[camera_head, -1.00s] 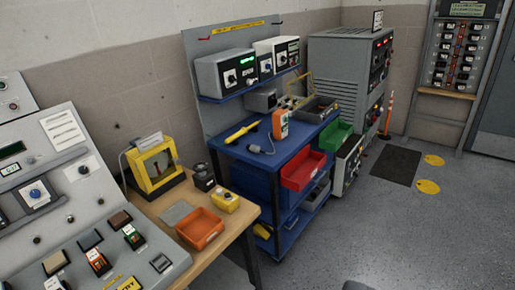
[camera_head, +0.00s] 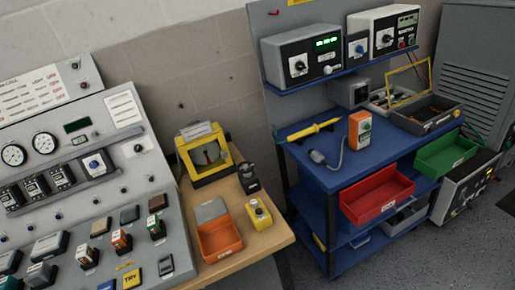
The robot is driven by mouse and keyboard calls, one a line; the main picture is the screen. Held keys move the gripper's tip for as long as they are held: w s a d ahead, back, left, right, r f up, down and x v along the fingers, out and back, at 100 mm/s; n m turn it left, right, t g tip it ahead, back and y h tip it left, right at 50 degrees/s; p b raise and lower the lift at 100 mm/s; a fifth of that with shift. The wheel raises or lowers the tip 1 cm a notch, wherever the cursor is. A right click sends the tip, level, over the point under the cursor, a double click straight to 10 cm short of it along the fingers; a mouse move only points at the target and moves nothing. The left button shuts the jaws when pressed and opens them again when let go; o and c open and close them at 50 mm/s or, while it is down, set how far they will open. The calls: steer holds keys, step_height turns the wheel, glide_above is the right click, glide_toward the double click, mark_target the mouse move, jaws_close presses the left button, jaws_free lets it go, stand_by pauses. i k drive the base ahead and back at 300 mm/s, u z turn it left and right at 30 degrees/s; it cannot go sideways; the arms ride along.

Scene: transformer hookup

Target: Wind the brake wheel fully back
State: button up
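I cannot pick out a brake wheel in this view. My gripper is not in view. A grey sloping control console (camera_head: 75,170) fills the left side, with round gauges (camera_head: 43,143), a blue knob (camera_head: 94,163) and several rocker switches. On the wooden table to its right stands a yellow-framed box (camera_head: 204,152) with a clear front; what is inside is too small to tell. A small black device (camera_head: 249,179) stands beside it, and a yellow box with a button (camera_head: 258,213) sits nearer the front.
An orange tray (camera_head: 219,239) sits on the table. A blue trolley (camera_head: 342,177) to the right holds instruments, a yellow tool (camera_head: 314,129), an orange meter (camera_head: 360,129), and red (camera_head: 377,194) and green bins (camera_head: 445,153). Bare floor shows at lower right.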

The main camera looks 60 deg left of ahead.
mark_target(246, 167)
steer(key=u, duration=0.6)
steer(key=i, duration=1.15)
steer(key=u, duration=0.85)
steer(key=k, duration=0.6)
steer(key=u, duration=0.25)
steer(key=i, duration=0.65)
steer(key=z, duration=0.2)
